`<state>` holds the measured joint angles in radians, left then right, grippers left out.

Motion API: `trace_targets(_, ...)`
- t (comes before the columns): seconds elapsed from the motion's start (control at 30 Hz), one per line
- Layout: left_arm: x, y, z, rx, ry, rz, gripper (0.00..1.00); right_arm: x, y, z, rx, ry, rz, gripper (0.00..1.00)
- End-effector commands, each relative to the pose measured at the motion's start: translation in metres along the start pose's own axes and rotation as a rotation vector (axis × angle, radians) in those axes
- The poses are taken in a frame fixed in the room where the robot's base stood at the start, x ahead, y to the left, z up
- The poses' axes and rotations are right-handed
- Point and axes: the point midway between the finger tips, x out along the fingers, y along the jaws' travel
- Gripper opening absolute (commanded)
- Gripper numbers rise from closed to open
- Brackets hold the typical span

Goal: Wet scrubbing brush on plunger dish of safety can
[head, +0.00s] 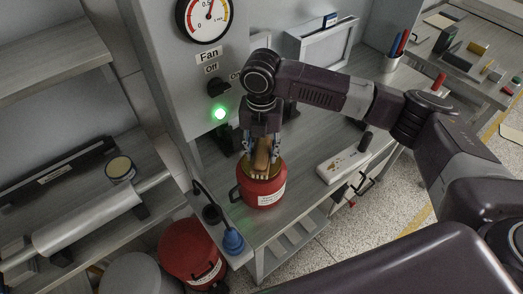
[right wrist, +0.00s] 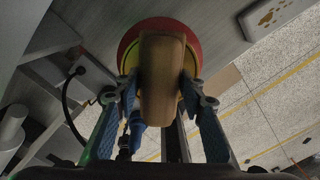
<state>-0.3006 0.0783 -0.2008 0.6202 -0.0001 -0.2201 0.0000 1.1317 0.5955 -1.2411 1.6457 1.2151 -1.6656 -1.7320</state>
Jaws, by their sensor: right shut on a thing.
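The scrubbing brush (head: 262,155) has a wooden body and pale bristles. In the right wrist view the brush (right wrist: 161,80) stands between the two fingers. My right gripper (head: 262,150) points down and is shut on the brush, right above the safety can. The safety can (head: 264,190) is red with a white label and stands on the grey bench. Its brass-coloured plunger dish (head: 247,170) is at the top, with the bristles at or just over it; whether they touch I cannot tell. In the right wrist view the red can (right wrist: 128,40) shows behind the brush. My left gripper is not in view.
A white box (head: 343,165) lies on the bench to the right. A blue-capped bottle (head: 233,242) stands near the can's lower left. A larger red bin (head: 190,250) stands below left. The gauge panel with a lit green lamp (head: 220,113) rises behind.

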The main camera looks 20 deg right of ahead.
Motion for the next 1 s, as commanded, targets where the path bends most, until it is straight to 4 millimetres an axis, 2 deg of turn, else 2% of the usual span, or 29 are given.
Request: trace_targets(1.0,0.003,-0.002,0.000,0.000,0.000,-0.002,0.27,0.011,0.000,0.000,0.000,0.000,-0.001,0.17)
